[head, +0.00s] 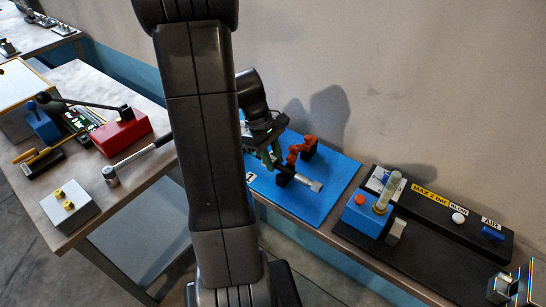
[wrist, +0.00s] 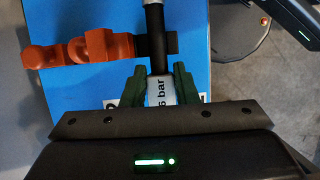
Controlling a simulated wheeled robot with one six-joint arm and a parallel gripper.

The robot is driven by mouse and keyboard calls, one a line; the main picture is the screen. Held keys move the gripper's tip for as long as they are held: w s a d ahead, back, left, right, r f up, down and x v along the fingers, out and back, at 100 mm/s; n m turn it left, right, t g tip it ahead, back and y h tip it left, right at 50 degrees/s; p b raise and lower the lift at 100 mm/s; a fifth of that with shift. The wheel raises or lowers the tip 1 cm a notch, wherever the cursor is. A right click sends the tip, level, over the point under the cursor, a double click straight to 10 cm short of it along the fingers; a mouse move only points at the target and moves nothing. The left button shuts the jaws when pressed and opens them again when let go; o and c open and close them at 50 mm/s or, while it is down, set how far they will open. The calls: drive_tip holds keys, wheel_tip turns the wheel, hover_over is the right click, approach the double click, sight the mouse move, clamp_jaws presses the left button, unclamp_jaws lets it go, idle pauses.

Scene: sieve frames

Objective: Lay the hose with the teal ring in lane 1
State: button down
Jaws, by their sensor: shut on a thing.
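My gripper (wrist: 159,80) has its green fingers closed on the sides of a pale grey sleeve (wrist: 161,91) marked "6 bar". A black tube (wrist: 156,42) runs up from it in the wrist view. I take this to be a hose; no teal ring shows. In the head view my gripper (head: 274,160) is over the blue board (head: 330,205), partly behind my arm. A silver end piece (head: 314,185) shows beside it. Orange-red clamp pieces (wrist: 80,50) are at the tube's left in the wrist view. A label with a 1 (head: 249,177) is on the board; other labels are partly hidden.
Right of the board is a black fixture (head: 420,245) with a blue block (head: 365,215) and an upright pale tube. On the left bench are a red block (head: 122,132), a hammer-like tool (head: 111,177) and a grey box (head: 72,208). The wall is close behind.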

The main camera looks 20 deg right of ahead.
drive_tip(key=shift+f+b, duration=0.4)
drive_tip(key=shift+f, duration=0.2)
idle(0.3)
drive_tip(key=c, duration=1.1)
unclamp_jaws()
drive_tip(key=shift+o, duration=0.2)
drive_tip(key=v, duration=1.4)
drive_tip(key=shift+d, duration=0.1)
drive_tip(key=x, duration=1.4)
drive_tip(key=shift+r, duration=0.2)
drive_tip(key=shift+w+r, duration=0.1)
